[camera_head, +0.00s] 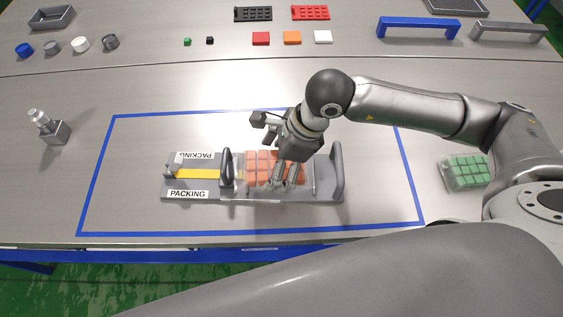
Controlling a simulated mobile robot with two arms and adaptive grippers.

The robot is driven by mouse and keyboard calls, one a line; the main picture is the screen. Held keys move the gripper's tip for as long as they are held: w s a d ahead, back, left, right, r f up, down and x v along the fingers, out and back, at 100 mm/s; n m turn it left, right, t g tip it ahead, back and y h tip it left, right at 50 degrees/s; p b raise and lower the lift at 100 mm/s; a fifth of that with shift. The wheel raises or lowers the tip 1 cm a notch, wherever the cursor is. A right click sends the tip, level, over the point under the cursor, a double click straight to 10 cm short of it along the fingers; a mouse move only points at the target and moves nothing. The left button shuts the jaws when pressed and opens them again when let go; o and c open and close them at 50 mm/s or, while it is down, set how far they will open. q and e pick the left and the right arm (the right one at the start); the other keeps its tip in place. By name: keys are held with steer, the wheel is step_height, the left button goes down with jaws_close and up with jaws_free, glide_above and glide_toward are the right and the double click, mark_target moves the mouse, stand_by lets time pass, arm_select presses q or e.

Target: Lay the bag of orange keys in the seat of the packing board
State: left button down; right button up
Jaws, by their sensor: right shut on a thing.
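The packing board (205,195) is a grey board with "PACKING" labels, lying inside the blue outline on the table. A yellow strip (195,174) runs along its left part, and upright grey handles stand on it. The bag of orange keys (258,168) is a clear bag of orange blocks over the right part of the board, between two handles. My right gripper (280,186) points down over the bag and is shut on it, hiding part of it. I cannot tell whether the bag rests fully in the seat. My left gripper is not in view.
A bag of green keys (465,172) lies at the right, near my right arm. A small bottle (48,127) stands at the left. Knobs, small blocks, trays and a blue handle (418,27) are along the back. The table inside the blue outline is otherwise clear.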

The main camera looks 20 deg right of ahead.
steer(key=shift+w+d+f, duration=0.3)
steer(key=shift+d+f, duration=0.05)
steer(key=shift+f, duration=0.2)
steer(key=shift+w+d+f, duration=0.3)
steer(key=shift+d+f, duration=0.05)
steer(key=shift+f, duration=0.15)
steer(key=f+p, duration=0.2)
steer(key=f, duration=0.1)
steer(key=shift+w+d, duration=0.15)
steer(key=shift+d, duration=0.05)
steer(key=shift+f, duration=0.3)
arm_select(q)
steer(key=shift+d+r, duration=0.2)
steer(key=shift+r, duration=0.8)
arm_select(e)
steer(key=shift+f, duration=0.1)
steer(key=shift+f+b, duration=0.1)
steer(key=shift+b, duration=0.25)
steer(key=o, duration=0.9)
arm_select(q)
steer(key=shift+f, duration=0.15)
